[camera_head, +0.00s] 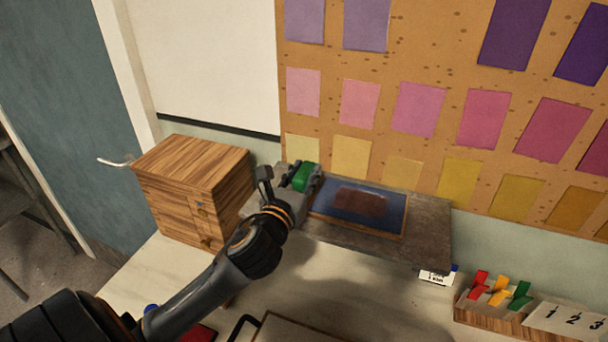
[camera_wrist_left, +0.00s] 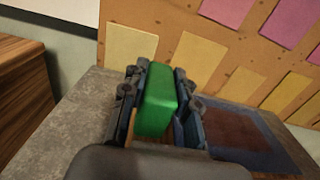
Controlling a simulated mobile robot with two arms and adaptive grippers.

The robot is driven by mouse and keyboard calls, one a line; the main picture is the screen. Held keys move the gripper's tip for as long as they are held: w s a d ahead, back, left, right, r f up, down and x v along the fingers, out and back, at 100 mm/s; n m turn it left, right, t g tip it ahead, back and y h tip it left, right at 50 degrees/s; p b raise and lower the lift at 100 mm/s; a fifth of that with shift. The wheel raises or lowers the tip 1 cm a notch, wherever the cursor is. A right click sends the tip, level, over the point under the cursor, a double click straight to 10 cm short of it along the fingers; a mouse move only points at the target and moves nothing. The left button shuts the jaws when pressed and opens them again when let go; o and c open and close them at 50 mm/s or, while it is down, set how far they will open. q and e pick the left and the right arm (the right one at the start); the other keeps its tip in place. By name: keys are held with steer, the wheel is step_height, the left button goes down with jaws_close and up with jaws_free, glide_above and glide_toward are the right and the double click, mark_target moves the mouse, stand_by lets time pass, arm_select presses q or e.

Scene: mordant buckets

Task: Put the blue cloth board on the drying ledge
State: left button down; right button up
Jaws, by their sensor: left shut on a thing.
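The blue cloth board (camera_head: 332,214) has a thin wooden rim and a dark brown patch in its middle. It lies flat on the grey drying ledge (camera_head: 428,226) below the pinboard. A green block (camera_head: 304,177) is at the board's left end and looks like its grip; the join is hidden by my fingers. My left gripper (camera_head: 287,182) is shut on this green block, which shows between the fingers in the left wrist view (camera_wrist_left: 158,100). The board also shows there, right of the fingers (camera_wrist_left: 215,130). My right gripper is not in view.
A wooden drawer cabinet (camera_head: 190,180) stands left of the ledge. A small white label (camera_head: 434,277) is at the ledge's front right. A wooden holder (camera_head: 490,318) with red, yellow and green clips and a numbered card (camera_head: 568,322) stand on the right. The ledge is bare right of the board.

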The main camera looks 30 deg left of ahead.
arm_select(q)
steer(key=shift+s+d+r, duration=0.1)
steer(key=shift+d, duration=0.05)
steer(key=c, duration=1)
jaws_free()
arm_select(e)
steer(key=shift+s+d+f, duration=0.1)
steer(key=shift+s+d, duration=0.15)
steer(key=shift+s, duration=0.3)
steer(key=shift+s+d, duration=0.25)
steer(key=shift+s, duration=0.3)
